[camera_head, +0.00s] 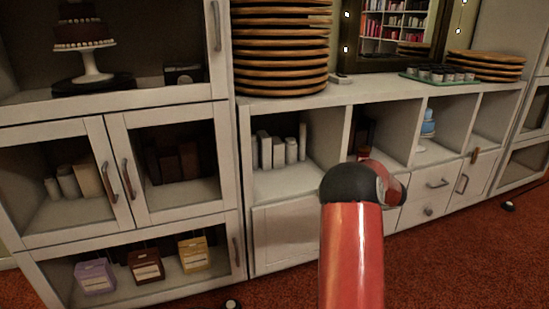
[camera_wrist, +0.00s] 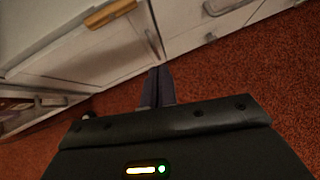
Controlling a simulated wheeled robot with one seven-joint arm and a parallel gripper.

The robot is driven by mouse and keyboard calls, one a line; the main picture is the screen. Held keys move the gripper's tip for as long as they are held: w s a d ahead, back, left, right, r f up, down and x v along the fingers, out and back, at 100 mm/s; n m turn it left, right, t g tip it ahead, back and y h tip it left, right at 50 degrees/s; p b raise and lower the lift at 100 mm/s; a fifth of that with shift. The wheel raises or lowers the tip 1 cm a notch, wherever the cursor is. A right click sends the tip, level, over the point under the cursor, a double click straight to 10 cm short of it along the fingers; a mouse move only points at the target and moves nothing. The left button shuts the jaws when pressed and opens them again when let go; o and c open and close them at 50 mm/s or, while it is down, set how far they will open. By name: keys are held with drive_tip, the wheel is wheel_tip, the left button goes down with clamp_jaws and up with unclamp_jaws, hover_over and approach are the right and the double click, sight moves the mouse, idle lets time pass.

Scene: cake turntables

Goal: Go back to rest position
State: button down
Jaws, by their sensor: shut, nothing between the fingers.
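My gripper (camera_wrist: 158,86) shows in the wrist view with its two dark fingers together and nothing between them. It hangs in front of the white cabinet (camera_wrist: 85,60), above the reddish-brown carpet, apart from any object as far as I can see. In the head view my red arm link with a black joint rises at the lower middle, and my gripper is not visible there. The arm hides part of the low cabinet's front.
A white shelf unit (camera_head: 229,150) with glass doors stands at the left. A low cabinet (camera_head: 370,95) carries a tall stack of round wooden boards (camera_head: 280,50) and a shorter stack (camera_head: 487,66). A green tray (camera_head: 412,77) of small cups sits between them. Carpet (camera_head: 450,265) is clear at the right.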

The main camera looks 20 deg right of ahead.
drive_tip(key=w+a+r+m+t+h+p, duration=0.1)
drive_tip(key=a+r+m, duration=0.1)
drive_tip(key=r+m, duration=0.35)
drive_tip(key=a+r+m+t+h+p, duration=0.1)
drive_tip(key=a+r+m, duration=0.1)
drive_tip(key=r, duration=0.6)
drive_tip(key=s+a+r+m+h+p, duration=0.1)
drive_tip(key=s+a+r+m, duration=0.1)
drive_tip(key=a+r+m, duration=0.3)
drive_tip(key=s+a+r+m+h, duration=0.1)
drive_tip(key=s+a+r+m, duration=0.2)
drive_tip(key=a+r+m, duration=0.15)
drive_tip(key=s+a+f+m+g+y+p, duration=0.1)
drive_tip(key=s+a+m+g+y+p, duration=0.2)
drive_tip(key=s+a+m, duration=1.3)
drive_tip(key=s+a+g+y, duration=0.2)
drive_tip(key=s+a+y, duration=0.1)
drive_tip(key=s+a, duration=0.8)
drive_tip(key=shift+s+a, duration=0.2)
drive_tip(key=shift+a, duration=1)
